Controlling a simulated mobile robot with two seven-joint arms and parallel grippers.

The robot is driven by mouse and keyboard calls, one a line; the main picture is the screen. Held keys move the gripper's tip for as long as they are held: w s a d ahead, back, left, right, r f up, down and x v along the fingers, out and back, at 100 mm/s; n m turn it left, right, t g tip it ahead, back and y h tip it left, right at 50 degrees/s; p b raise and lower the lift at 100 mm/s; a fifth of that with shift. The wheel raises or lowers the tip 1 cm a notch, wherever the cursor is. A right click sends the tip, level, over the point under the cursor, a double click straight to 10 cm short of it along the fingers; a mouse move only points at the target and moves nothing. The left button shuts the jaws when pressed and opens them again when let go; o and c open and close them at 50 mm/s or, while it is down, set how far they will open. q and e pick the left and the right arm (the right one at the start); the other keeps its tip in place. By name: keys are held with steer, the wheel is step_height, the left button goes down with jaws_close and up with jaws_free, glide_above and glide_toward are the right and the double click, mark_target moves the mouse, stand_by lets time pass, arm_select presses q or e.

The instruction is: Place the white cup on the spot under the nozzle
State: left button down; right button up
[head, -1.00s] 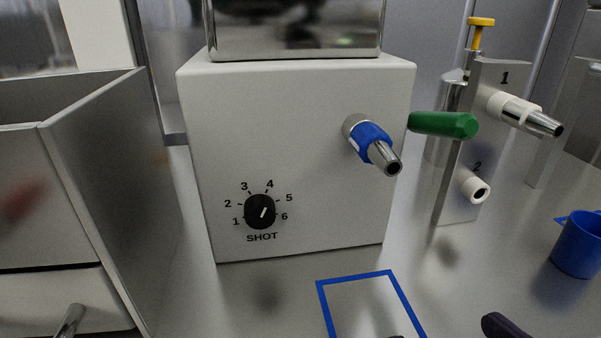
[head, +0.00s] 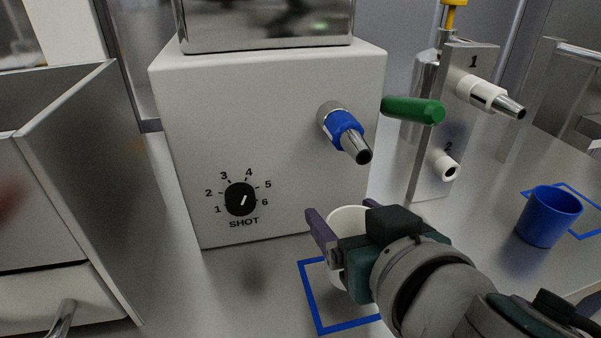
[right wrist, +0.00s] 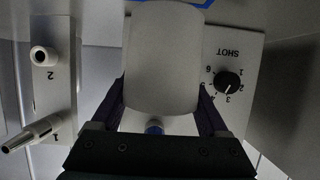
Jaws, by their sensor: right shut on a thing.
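The white cup (head: 347,219) is between the fingers of my right gripper (head: 343,213), which is shut on it. In the right wrist view the cup (right wrist: 163,60) looks upside down between two dark fingers. In the head view the cup overlaps the blue outlined spot (head: 309,288) on the counter, below and in front of the nozzle (head: 347,137) with its blue collar. My gripper and wrist hide much of the cup and the spot's right side. I cannot tell whether the cup's base touches the counter. My left gripper is not in view.
The white machine (head: 270,130) with the SHOT dial (head: 240,199) stands behind. A green handle (head: 412,110) and a stand with taps 1 and 2 (head: 440,130) are at the right. A blue cup (head: 548,216) stands far right, by another blue outline. A metal bin (head: 75,150) is at the left.

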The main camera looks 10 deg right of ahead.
mark_target(344, 235)
step_height(344, 235, down, 3)
steer(key=shift+f+b, duration=0.1)
steer(key=shift+b, duration=0.45)
steer(key=shift+w+f, duration=0.15)
steer(key=shift+w, duration=0.05)
steer(key=o, duration=1.4)
steer(key=shift+c, duration=0.2)
steer(key=shift+s, duration=0.1)
